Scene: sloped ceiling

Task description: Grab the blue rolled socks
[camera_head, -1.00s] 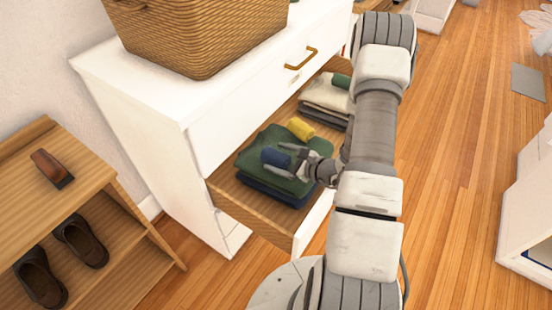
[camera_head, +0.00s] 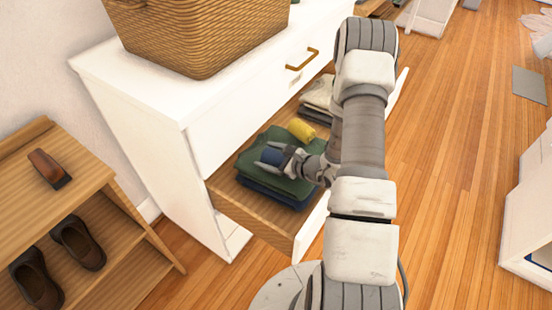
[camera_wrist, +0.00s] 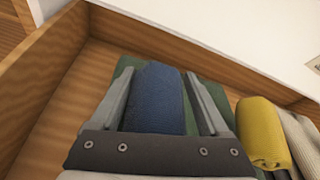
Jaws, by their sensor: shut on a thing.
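The blue rolled socks (camera_head: 271,156) lie on a stack of folded green and dark blue clothes (camera_head: 284,183) in the open drawer. In the wrist view the blue rolled socks (camera_wrist: 157,98) sit between the two grey fingers of my gripper (camera_wrist: 158,90). My gripper (camera_head: 274,156) is shut on the socks, one finger along each side. The socks are over the green cloth; I cannot tell whether they still touch it.
A yellow roll (camera_head: 301,130) lies just behind the socks, and it also shows in the wrist view (camera_wrist: 262,135). The drawer (camera_head: 250,216) has wooden walls close around the clothes. A wicker basket (camera_head: 195,40) stands on the white dresser (camera_head: 160,105). A shoe rack (camera_head: 112,218) is at left.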

